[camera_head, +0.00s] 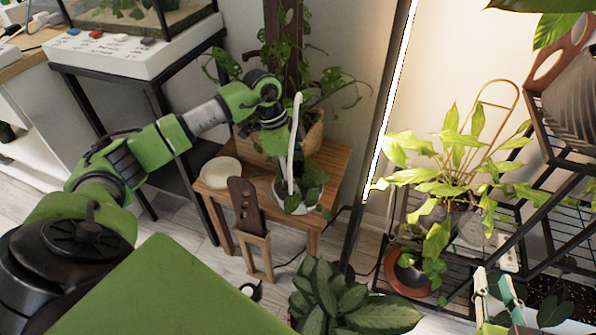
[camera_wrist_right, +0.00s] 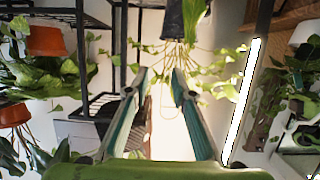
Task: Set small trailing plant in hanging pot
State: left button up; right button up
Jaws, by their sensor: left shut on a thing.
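The white hanging pot (camera_head: 297,206) sits on a small wooden table, its tall white strap (camera_head: 291,150) rising in a loop. Green leaves of the small trailing plant (camera_head: 312,178) show at the pot's mouth and spill over its rim. My left gripper (camera_head: 278,142) is right above, beside the strap, shut on the plant; its fingers and the plant's base are largely hidden. I cannot tell whether the plant rests in the pot. My right gripper (camera_head: 499,296), at the lower right, is open and empty; its fingers stand apart in the right wrist view (camera_wrist_right: 161,78).
The wooden table (camera_head: 328,170) also bears a pale round dish (camera_head: 221,172) and a larger basket planter (camera_head: 313,135) behind. A leafy plant (camera_head: 335,300) fills the lower middle. A black rack with plants (camera_head: 455,170) stands at right.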

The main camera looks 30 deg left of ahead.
pick_arm(q)
jog(key=shift+f, duration=0.1)
jog(key=o, duration=1.1)
jog(key=shift+r, duration=0.55)
jog(key=p+v, duration=0.2)
jog(key=v, duration=0.4)
jog(key=shift+a+r, duration=0.1)
jog(key=shift+r, duration=0.3)
jog(key=p+v, duration=0.1)
jog(key=v, duration=0.4)
jog(key=shift+r, duration=0.15)
pick_arm(e)
jog(key=s+d+f+g+h, duration=0.2)
jog(key=s+d+f+g, duration=0.2)
jog(key=s+f+g, duration=0.4)
jog(key=s+f, duration=0.3)
jog(key=s, duration=0.1)
jog(key=shift+s+d+m, duration=0.15)
jog(key=shift+d+m, duration=0.15)
jog(key=shift+d, duration=0.1)
